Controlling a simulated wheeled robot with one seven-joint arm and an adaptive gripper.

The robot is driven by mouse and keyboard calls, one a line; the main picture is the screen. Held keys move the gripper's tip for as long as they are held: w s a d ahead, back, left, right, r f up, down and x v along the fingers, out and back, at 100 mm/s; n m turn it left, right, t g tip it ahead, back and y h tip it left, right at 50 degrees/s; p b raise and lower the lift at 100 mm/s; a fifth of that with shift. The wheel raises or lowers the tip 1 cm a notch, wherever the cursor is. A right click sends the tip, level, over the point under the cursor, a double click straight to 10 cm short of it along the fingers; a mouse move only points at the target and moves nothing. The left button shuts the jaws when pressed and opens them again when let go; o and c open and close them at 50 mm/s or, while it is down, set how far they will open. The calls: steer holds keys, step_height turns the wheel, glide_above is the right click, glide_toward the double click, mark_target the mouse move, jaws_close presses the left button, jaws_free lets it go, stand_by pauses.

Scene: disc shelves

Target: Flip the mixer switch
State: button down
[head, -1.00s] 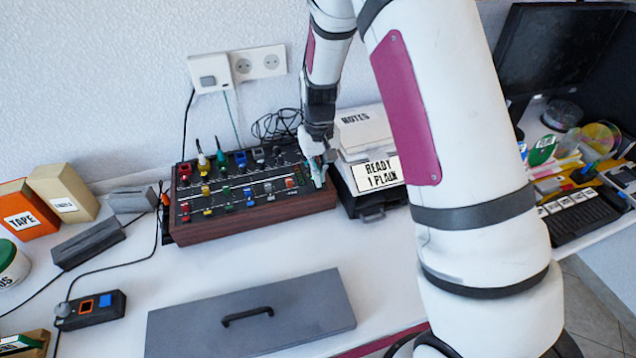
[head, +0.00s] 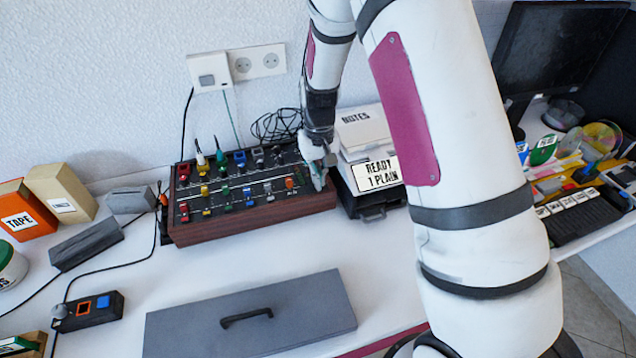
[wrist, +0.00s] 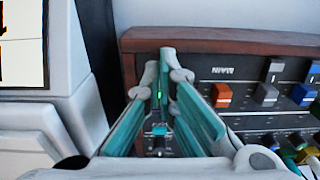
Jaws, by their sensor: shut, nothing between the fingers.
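The mixer (head: 250,215) is a wood-sided box with a black top and rows of coloured knobs and sliders, standing on the white table by the wall. My gripper (head: 319,180) is shut and empty, pointing down at the mixer's right end. In the wrist view my gripper (wrist: 166,65) lies over the mixer's black panel beside its wooden edge (wrist: 215,40). A small green light (wrist: 159,95) and a teal piece (wrist: 159,130) show between the finger links. I cannot tell whether the fingertips touch anything. An orange knob (wrist: 221,95) is just right of the fingers, near the word MAIN.
A stack of white boxes (head: 365,135) stands close to the right of the mixer. A grey lid with a handle (head: 290,310) lies in front. A small black box with orange and blue buttons (head: 88,310) is at the left, with cables near it.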

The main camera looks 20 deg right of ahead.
steer(key=shift+f, duration=0.3)
steer(key=shift+r+p, duration=1.5)
steer(key=shift+r, duration=2)
